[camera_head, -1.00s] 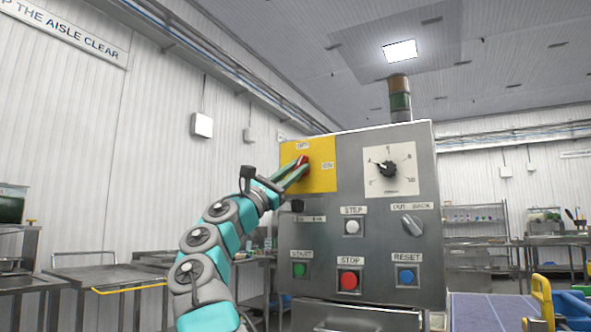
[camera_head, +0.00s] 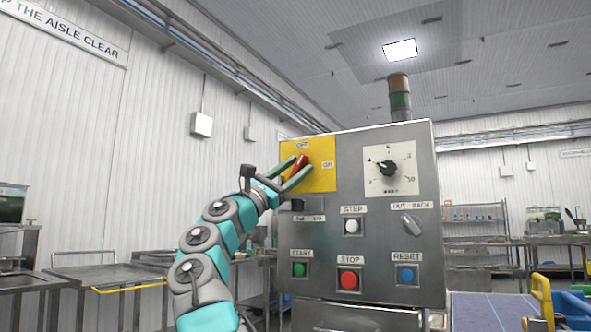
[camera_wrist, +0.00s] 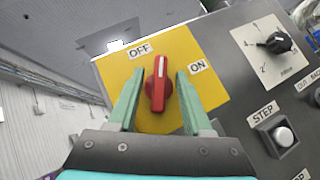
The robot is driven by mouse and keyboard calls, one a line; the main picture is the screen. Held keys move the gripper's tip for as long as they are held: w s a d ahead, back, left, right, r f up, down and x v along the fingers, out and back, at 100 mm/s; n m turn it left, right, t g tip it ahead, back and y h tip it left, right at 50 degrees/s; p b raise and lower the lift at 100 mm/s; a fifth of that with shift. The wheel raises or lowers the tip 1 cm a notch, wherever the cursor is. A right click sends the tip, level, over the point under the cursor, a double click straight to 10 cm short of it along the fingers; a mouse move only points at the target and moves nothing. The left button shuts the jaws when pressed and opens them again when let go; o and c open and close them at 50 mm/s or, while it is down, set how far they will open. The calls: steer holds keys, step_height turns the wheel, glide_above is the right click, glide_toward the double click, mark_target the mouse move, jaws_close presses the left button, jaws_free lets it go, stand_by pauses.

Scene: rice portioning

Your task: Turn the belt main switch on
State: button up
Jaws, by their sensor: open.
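The belt main switch is a red rotary knob (camera_head: 300,164) on a yellow plate (camera_head: 322,178) at the upper left of the grey control box. The plate has an OFF label (camera_head: 302,145) at its top and an ON label (camera_head: 327,165) at its right. The knob (camera_wrist: 158,85) also shows in the wrist view; its white line points between OFF and ON. My gripper (camera_head: 293,168) is open at the plate. In the wrist view its two fingers (camera_wrist: 157,96) stand on either side of the knob, with gaps on both sides.
The box (camera_head: 372,250) also carries a dial (camera_head: 388,168), a selector (camera_head: 411,225), and STEP (camera_head: 352,227), START (camera_head: 299,269), STOP (camera_head: 348,280) and RESET (camera_head: 406,275) buttons. Steel tables (camera_head: 110,275) stand at the left.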

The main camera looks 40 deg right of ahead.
steer(key=shift+w+a+f+b, duration=0.1)
steer(key=shift+a+f+b, duration=0.2)
steer(key=shift+a+f, duration=0.1)
steer(key=b+v, duration=0.1)
steer(key=v, duration=0.5)
steer(key=shift+a+b, duration=0.35)
steer(key=shift+a, duration=0.05)
steer(key=shift+f, duration=0.15)
